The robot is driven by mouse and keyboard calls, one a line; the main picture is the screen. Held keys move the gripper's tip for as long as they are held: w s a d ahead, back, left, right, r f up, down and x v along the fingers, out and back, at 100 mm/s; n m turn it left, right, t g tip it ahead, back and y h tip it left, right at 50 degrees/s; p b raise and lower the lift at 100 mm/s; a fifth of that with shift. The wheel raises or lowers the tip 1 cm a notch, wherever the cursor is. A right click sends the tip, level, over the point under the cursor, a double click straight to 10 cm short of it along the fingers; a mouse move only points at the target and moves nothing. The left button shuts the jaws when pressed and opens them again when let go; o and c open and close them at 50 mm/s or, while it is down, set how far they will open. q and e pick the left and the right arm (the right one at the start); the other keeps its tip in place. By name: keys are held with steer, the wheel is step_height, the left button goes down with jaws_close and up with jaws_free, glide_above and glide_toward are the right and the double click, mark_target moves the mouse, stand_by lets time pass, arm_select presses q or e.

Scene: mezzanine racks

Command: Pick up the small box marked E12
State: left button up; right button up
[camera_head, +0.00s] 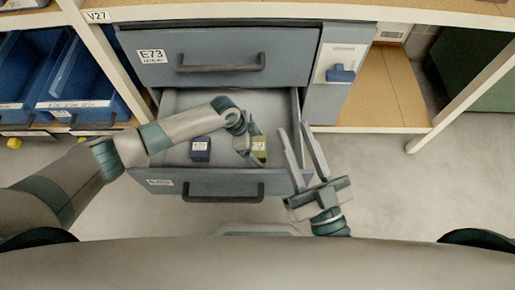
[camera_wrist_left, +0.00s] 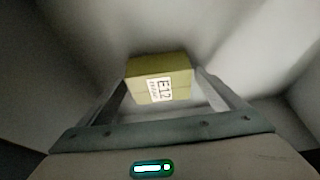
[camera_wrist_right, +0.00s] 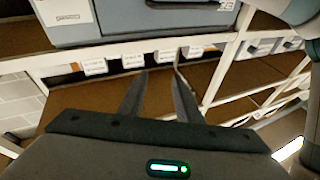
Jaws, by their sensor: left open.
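The small yellow-green box marked E12 (camera_head: 259,148) sits in the open drawer (camera_head: 161,183), near its right side. My left gripper (camera_head: 248,141) reaches down into the drawer at this box. In the left wrist view, the E12 box (camera_wrist_left: 177,68) lies between the two open fingers, its white label facing the camera. I cannot tell whether the fingers touch it. My right gripper (camera_head: 302,140) is open and empty, at the right edge of the drawer. Its spread fingers (camera_wrist_right: 159,76) also show in the right wrist view.
A dark blue box (camera_head: 201,149) with a white label stands in the drawer, left of the E12 box. The closed drawer marked E73 (camera_head: 220,50) is above. Blue bins (camera_head: 75,85) fill the rack at left. Open floor (camera_head: 370,180) lies to the right.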

mark_target(258, 146)
arm_select(q)
steer(key=shift+c, duration=0.5)
steer(key=c, duration=1.1)
steer(key=shift+o, duration=0.2)
steer(key=shift+r, duration=0.1)
steer(key=shift+r, duration=0.35)
step_height(258, 146, up, 7)
steer(key=shift+r+p, duration=0.2)
steer(key=shift+p, duration=0.95)
steer(key=shift+r, duration=0.9)
arm_select(e)
step_height(258, 146, down, 9)
steer(key=w+d+g+h, duration=0.1)
steer(key=g+h, duration=0.1)
steer(key=g, duration=0.3)
steer(key=shift+w+d+g, duration=0.2)
steer(key=shift+d+g, duration=0.05)
steer(key=shift+g, duration=0.15)
steer(key=shift+f, duration=0.1)
